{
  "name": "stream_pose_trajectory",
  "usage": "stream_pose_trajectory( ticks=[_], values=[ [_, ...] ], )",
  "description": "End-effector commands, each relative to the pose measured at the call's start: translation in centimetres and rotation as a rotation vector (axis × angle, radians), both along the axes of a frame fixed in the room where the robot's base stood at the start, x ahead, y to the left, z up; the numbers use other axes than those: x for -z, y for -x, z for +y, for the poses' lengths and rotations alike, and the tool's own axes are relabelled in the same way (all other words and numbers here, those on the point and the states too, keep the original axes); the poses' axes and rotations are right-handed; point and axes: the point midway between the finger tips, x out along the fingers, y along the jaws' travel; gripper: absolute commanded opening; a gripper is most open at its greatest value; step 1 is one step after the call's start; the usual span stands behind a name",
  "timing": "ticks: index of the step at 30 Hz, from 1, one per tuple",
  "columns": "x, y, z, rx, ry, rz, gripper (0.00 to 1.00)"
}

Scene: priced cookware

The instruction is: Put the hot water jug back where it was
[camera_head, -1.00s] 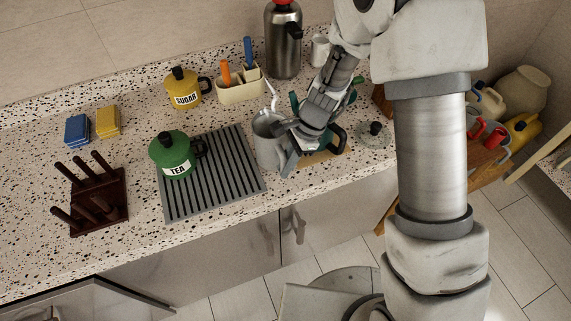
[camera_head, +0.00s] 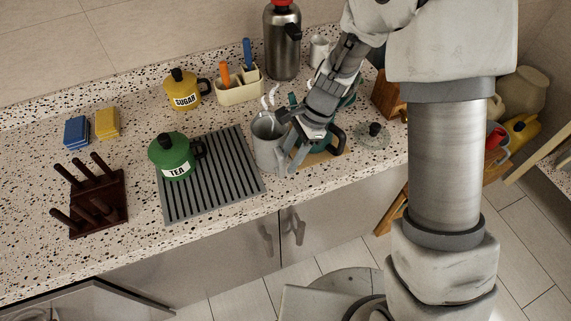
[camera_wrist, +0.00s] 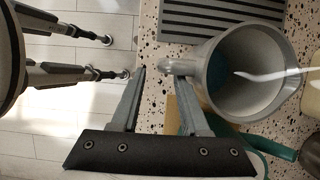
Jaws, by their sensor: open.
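The hot water jug (camera_head: 266,154) is a grey, open-topped jug with steam rising from it. It stands upright on the speckled counter by the right edge of the ribbed grey mat (camera_head: 205,190). My gripper (camera_head: 291,160) is open, low at the jug's right side. In the wrist view the jug (camera_wrist: 215,92) shows water inside, and its handle (camera_wrist: 172,67) points toward the gap between my fingertips (camera_wrist: 163,78). I cannot tell whether the fingers touch the handle. My gripper partly hides the jug's right side in the head view.
A teal item with a dark handle (camera_head: 338,138) on a tan board (camera_head: 312,159) sits close behind my gripper. A glass lid (camera_head: 373,140) lies to the right. The green TEA pot (camera_head: 172,158) stands on the mat. A utensil holder (camera_head: 240,92) and steel flask (camera_head: 283,45) stand behind.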

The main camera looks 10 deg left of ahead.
Motion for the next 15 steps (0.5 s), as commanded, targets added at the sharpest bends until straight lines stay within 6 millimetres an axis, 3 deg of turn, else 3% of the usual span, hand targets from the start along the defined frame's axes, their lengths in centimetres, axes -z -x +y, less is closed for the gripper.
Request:
stream_pose_trajectory(
  ticks=[7, 15],
  values=[
    [-5.0, -1.2, -1.8, 0.002, -0.002, -0.004, 0.45],
    [-7.4, -1.7, -2.7, 0.000, 0.000, -0.001, 0.45]
  ],
)
